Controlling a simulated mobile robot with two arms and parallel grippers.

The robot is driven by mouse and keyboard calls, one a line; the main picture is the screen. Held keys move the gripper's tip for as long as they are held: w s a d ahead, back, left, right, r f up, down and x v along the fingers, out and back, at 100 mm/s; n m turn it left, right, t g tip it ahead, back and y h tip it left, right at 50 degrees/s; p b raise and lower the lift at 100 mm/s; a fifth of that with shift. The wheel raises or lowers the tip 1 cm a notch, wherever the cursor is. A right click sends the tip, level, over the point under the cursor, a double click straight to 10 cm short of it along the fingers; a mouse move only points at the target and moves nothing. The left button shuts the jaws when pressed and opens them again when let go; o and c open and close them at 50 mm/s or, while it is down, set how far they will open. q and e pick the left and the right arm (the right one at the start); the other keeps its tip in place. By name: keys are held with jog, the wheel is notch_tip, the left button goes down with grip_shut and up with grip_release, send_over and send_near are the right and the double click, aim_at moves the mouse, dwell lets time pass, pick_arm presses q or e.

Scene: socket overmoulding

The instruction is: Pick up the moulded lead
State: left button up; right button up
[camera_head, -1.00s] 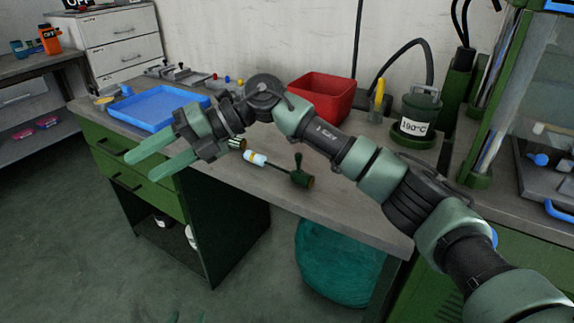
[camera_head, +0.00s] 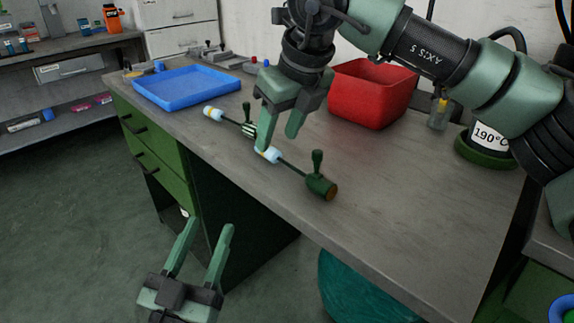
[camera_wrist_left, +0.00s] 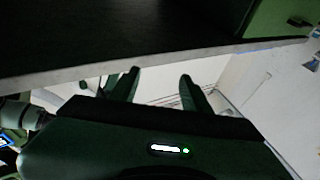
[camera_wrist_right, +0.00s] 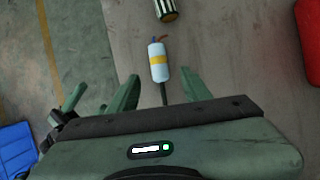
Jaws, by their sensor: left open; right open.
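Two short leads lie in line on the bench. The nearer lead has a pale blue-white sleeve (camera_head: 269,155), a dark cable and a dark green cylinder (camera_head: 320,187) with an upright handle. The farther has a striped green plug (camera_head: 249,131) and a similar sleeve (camera_head: 213,113). I cannot tell which is the moulded lead. My right gripper (camera_head: 277,140) is open, pointing down over the nearer sleeve. My left gripper (camera_head: 209,226) is open and empty, off the bench's front edge.
A blue tray (camera_head: 182,88) sits at the bench's left end and a red bin (camera_head: 372,95) stands behind the leads. A pot marked 190°C (camera_head: 487,140) is at the right. The bench front right of the green cylinder is clear.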

aim_at(274, 149)
jog(key=b+x, duration=0.1)
jog(key=x, duration=0.2)
jog(key=shift+f, duration=0.2)
jog(key=shift+w+f, duration=0.1)
jog(key=shift+f, duration=0.2)
grip_shut()
pick_arm(q)
jog(key=s+r+t, duration=0.1)
jog(key=r+t+h, duration=0.1)
jog(key=r, duration=0.1)
jog(key=s+r+t, duration=0.1)
jog(key=r, duration=0.1)
jog(key=shift+s, duration=0.3)
pick_arm(e)
jog(key=shift+a+r, duration=0.1)
